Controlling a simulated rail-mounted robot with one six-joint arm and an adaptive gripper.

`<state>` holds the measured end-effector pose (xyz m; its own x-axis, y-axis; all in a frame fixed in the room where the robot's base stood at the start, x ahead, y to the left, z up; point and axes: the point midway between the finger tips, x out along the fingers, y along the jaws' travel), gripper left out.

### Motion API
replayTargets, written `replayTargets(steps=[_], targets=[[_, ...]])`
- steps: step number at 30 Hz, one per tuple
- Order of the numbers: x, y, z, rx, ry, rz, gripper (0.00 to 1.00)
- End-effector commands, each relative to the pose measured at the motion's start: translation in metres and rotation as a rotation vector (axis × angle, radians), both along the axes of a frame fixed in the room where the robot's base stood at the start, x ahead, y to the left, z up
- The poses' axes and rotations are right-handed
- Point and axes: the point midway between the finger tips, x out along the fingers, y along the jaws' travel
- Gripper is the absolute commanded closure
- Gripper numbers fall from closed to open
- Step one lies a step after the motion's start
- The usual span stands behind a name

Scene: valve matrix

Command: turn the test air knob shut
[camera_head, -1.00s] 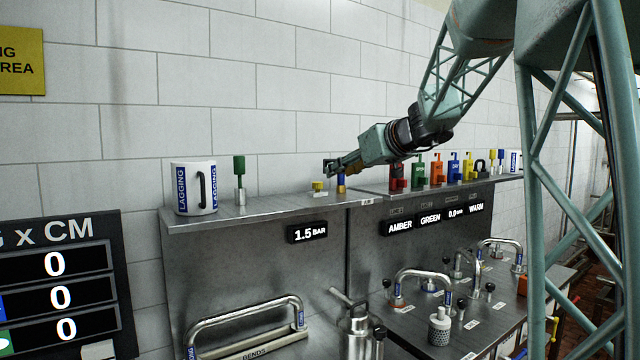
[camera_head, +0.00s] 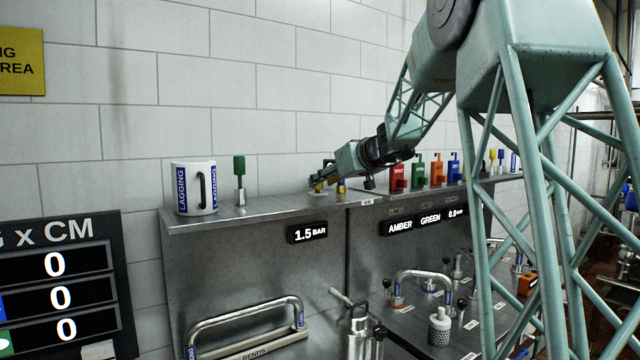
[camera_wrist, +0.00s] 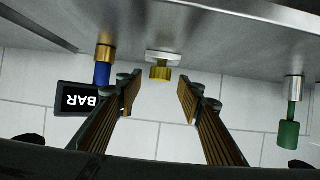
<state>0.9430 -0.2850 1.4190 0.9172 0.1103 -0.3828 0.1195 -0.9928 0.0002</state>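A small yellow knob (camera_wrist: 160,72) on a pale metal mount stands on the steel ledge. No readable label shows on it, so I cannot confirm that it is the test air knob. My gripper (camera_wrist: 159,97) is open, with one ribbed finger on each side of the knob's line. The knob appears just beyond the fingertips and apart from them. In the head view my gripper (camera_head: 319,180) is at the ledge and largely covers the knob. A blue valve with a brass collar (camera_wrist: 103,68) stands beside it.
A green-handled valve (camera_head: 240,178) and a white LAGGING mug (camera_head: 195,187) stand to the left on the ledge. The ledge between the green-handled valve and the yellow knob is clear.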

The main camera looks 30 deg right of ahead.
Motion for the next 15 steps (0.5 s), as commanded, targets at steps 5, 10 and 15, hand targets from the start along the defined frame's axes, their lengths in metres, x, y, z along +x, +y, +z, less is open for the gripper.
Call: replayTargets(steps=[5, 10, 15], targets=[[0.014, 0.001, -0.005, 0.0, 0.0, 0.001, 0.65], [0.021, 0.002, -0.009, 0.0, 0.0, 0.0, 0.65], [0.023, 0.003, -0.01, 0.0, 0.0, 0.0, 0.65]])
